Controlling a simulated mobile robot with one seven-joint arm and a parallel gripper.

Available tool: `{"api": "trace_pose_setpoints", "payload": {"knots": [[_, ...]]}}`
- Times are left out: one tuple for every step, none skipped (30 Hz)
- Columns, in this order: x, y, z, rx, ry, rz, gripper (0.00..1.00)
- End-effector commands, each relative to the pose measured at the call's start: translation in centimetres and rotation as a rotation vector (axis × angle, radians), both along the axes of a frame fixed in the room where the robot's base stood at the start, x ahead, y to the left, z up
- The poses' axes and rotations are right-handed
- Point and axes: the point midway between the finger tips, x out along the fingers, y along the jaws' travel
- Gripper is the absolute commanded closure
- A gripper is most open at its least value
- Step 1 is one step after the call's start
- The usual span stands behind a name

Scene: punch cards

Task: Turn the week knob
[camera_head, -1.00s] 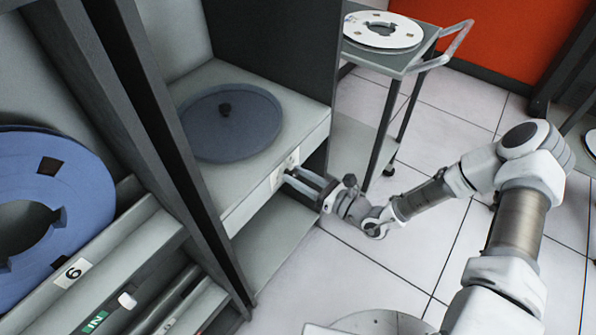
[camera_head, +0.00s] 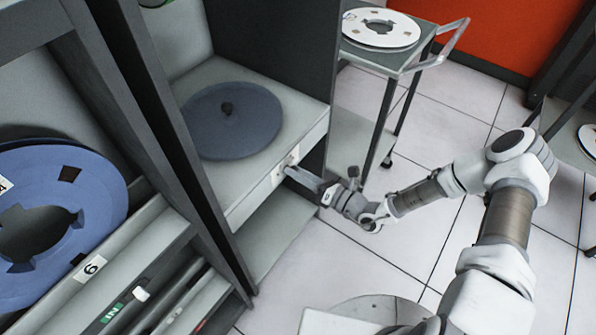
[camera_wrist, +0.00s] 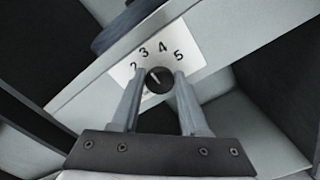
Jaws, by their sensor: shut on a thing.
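The week knob (camera_wrist: 159,80) is a small black round knob with a light pointer line. It sits on a white dial plate (camera_wrist: 135,65) marked with numbers, of which 2, 3, 4 and 5 show in the wrist view. The pointer tilts up and left, toward the 2 to 3 side. My gripper (camera_wrist: 158,84) is shut on the knob, one finger on each side of it. In the head view my gripper (camera_head: 292,172) reaches the front edge of the shelf, and its fingers hide the knob there.
A dark blue disc (camera_head: 235,130) lies on the shelf (camera_head: 300,125) above the dial. A cart (camera_head: 400,62) with a white reel (camera_head: 380,28) stands behind. A large blue reel (camera_head: 100,210) is at left. Dark cabinet posts (camera_head: 150,110) stand left of the shelf.

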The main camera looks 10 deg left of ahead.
Motion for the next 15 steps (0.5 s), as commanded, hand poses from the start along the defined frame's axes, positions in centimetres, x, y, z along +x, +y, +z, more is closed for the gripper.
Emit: {"api": "trace_pose_setpoints", "payload": {"knots": [[-0.05, -0.05, -0.09, -0.002, 0.002, 0.001, 1.0], [-0.05, -0.05, -0.09, -0.002, 0.002, 0.001, 1.0], [-0.05, -0.05, -0.09, -0.002, 0.002, 0.001, 1.0], [-0.06, -0.05, -0.1, -0.002, 0.002, 0.001, 1.0], [-0.05, -0.05, -0.09, -0.002, 0.002, 0.001, 1.0], [-0.06, -0.05, -0.1, -0.002, 0.002, 0.001, 1.0], [-0.06, -0.05, -0.1, -0.002, 0.001, 0.001, 1.0], [-0.06, -0.05, -0.1, -0.002, 0.001, 0.001, 1.0], [-0.06, -0.05, -0.1, -0.002, 0.001, 0.001, 0.5], [-0.05, -0.05, -0.09, -0.002, 0.001, 0.001, 0.45], [-0.05, -0.04, -0.09, -0.002, 0.001, 0.001, 0.39], [-0.05, -0.04, -0.08, -0.001, 0.001, 0.0, 0.32], [-0.04, -0.04, -0.07, -0.001, 0.001, 0.0, 0.27], [-0.03, -0.03, -0.07, -0.001, 0.001, 0.0, 0.27], [-0.04, -0.03, -0.06, -0.001, 0.001, 0.0, 0.27]]}}
